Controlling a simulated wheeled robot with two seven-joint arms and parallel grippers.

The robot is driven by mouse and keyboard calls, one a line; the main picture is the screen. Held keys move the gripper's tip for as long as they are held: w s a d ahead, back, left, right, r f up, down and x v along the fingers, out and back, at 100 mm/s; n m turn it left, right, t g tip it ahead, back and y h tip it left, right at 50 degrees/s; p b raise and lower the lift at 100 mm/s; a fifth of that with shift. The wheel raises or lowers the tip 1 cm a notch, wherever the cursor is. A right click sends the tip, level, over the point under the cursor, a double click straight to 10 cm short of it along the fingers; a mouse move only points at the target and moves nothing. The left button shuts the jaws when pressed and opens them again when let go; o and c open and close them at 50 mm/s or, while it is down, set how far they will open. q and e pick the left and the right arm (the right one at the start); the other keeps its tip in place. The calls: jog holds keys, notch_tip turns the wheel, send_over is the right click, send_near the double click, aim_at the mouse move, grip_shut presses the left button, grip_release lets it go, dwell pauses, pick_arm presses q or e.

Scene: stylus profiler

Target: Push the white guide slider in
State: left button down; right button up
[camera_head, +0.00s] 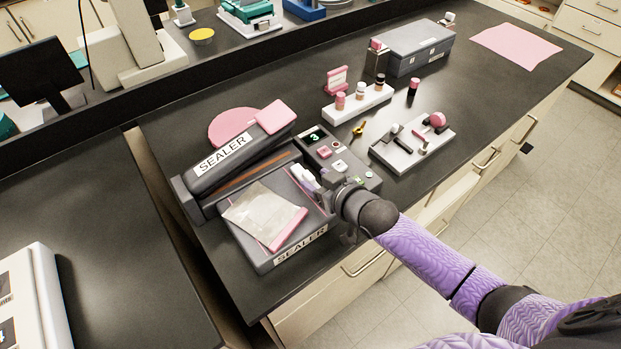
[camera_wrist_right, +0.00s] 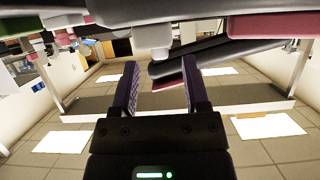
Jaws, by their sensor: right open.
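The grey sealer (camera_head: 250,262) stands on the dark bench with its labelled lid (camera_head: 220,158) raised. A clear bag with a pink edge (camera_head: 262,215) lies on its bed. The white guide slider (camera_head: 303,175) shows at the right side of the sealer, beside my right gripper (camera_head: 318,183), which partly hides it. In the right wrist view, my right gripper (camera_wrist_right: 160,80) has its two purple fingers apart with nothing between them. A small white part (camera_wrist_right: 160,53), apparently the slider, hangs just beyond the fingertips. I cannot tell whether they touch. My left gripper is out of view.
A control panel (camera_head: 325,150) with a lit display is close to my right gripper. Behind it are a grey tray (camera_head: 405,160) with small tools and a white rack (camera_head: 358,104) with vials. A pink mat (camera_head: 516,46) lies at far right. Bare bench surrounds the right-hand items.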

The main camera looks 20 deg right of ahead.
jog(key=shift+b+x, duration=0.3)
jog(key=shift+x, duration=1.05)
jog(key=shift+s, duration=0.1)
grip_shut()
